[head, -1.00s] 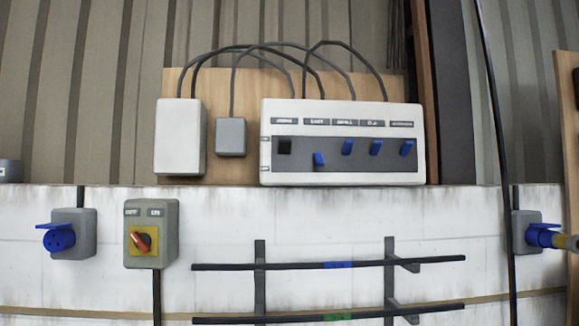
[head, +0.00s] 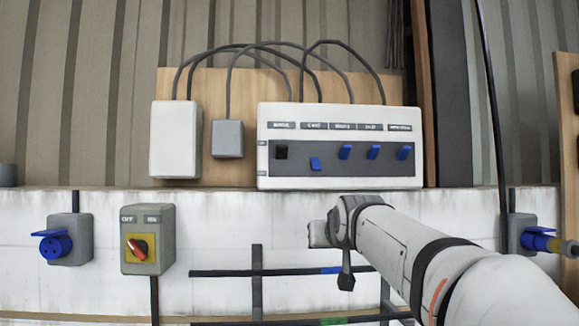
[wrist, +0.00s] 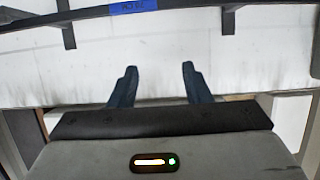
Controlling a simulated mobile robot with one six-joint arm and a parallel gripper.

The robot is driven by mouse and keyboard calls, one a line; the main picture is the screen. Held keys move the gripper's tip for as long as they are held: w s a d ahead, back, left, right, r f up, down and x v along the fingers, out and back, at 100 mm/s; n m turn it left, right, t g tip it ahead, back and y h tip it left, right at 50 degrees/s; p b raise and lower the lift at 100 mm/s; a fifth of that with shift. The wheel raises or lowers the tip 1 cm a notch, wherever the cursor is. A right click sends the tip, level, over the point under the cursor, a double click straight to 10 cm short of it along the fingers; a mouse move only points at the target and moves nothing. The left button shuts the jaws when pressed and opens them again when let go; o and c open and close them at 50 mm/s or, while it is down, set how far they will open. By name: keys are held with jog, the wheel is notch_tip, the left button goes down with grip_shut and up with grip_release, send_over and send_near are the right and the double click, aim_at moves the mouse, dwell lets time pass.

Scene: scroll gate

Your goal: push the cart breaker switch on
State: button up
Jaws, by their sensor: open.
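The white breaker panel (head: 340,113) hangs on a wooden board and holds a row of switches. The second switch from the left (head: 315,163), blue, sits lower than the others; its label is blurred but looked like "CART" a second ago. The other blue switches (head: 374,152) are up, and the leftmost switch (head: 281,152) is black. My gripper (head: 318,233) is below the panel, apart from it. In the wrist view its two dark fingers (wrist: 156,85) are spread with nothing between them. No panel switch shows in the wrist view.
Dark rails (head: 280,272) run along the white wall below my gripper. A grey box with a red rotary handle (head: 138,249) and a blue socket (head: 56,243) are at left. Another blue socket (head: 535,240) is at right. Black cables arch above the panel.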

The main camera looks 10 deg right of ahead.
aim_at(318, 168)
jog(key=w+r+t+p, duration=0.1)
jog(key=w+r+t, duration=0.3)
jog(key=r, duration=1.1)
jog(key=w+p, duration=0.1)
jog(key=w, duration=0.3)
jog(key=w+r+p, duration=0.1)
jog(key=w, duration=0.2)
jog(key=shift+p, duration=0.35)
jog(key=shift+w+f, duration=0.1)
jog(key=shift+w, duration=0.5)
jog(key=shift+c, duration=0.5)
